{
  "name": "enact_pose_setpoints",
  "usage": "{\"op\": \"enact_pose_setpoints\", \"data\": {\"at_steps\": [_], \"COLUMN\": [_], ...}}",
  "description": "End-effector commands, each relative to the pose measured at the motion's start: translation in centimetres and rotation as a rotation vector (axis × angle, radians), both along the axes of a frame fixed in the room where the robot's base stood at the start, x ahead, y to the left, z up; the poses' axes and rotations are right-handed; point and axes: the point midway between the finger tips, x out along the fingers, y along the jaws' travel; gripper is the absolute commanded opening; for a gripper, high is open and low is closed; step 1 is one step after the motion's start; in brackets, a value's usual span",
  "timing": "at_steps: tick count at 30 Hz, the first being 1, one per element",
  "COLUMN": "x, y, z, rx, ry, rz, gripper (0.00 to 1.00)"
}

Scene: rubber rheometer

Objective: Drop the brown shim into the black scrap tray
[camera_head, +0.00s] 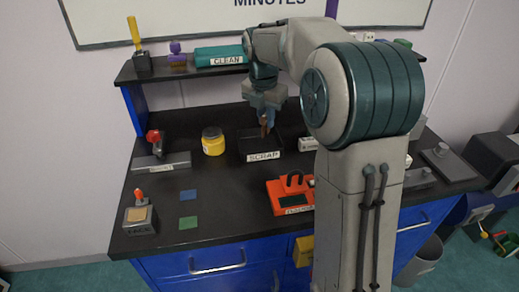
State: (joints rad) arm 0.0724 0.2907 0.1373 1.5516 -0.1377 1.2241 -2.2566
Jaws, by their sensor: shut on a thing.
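My gripper (268,119) points down over the black scrap tray (246,146), which has a white SCRAP label on its front wall. The gripper is shut on the brown shim (264,129), a small brown piece between and below the fingers. The shim is upright and appears above or within the tray's opening. I cannot tell whether it touches the tray floor. The fingertips are small and partly hidden in this view.
A yellow jar (213,142) stands close to the tray's left. An orange device (289,194) is in front of it, and a white box (309,144) is to its right. Blue (188,195) and green (188,222) squares lie front left. A shelf (185,73) runs behind. My arm hides part of the right side.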

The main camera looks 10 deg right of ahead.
Motion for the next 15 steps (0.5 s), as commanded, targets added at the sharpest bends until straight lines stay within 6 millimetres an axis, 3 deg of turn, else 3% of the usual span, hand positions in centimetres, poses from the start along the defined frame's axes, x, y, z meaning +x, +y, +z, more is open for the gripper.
{"op": "enact_pose_setpoints", "data": {"at_steps": [6,7,9,15], "x": [0.0,0.0,-0.01,-0.01], "y": [0.01,0.01,0.02,0.02], "z": [0.06,0.06,0.06,0.06], "rx": [0.0,0.0,0.0,0.0], "ry": [0.0,0.0,0.0,0.0], "rz": [0.0,0.0,0.0,0.0], "gripper": [0.0,0.22,0.4,0.4]}}
